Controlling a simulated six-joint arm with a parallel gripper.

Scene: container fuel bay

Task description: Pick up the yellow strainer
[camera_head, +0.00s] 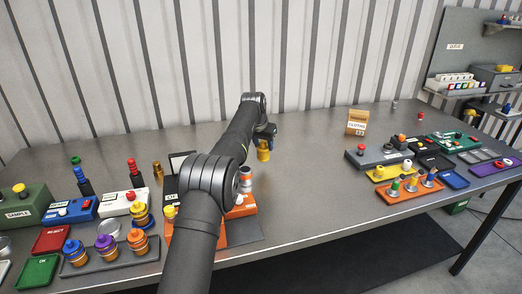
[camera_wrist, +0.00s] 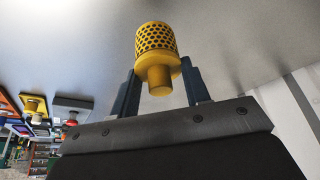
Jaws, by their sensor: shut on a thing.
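The yellow strainer (camera_wrist: 157,42) is a perforated cylinder with a flange and a narrower stub. In the wrist view it sits between the two dark blue fingers of my gripper (camera_wrist: 160,88), which is shut on it. In the head view the strainer (camera_head: 263,152) shows just below my gripper (camera_head: 266,134), above the middle of the table and behind the orange unit. My arm covers part of the table in front of it. I cannot tell how far the strainer is above the table top.
The grey table (camera_head: 320,180) has free room right of the strainer. A cardboard box (camera_head: 357,121) stands at the back. Coloured trays and knobbed panels, including an orange tray (camera_head: 410,190), fill the right. A rack of striped jars (camera_head: 108,258) and several button boxes stand at the left.

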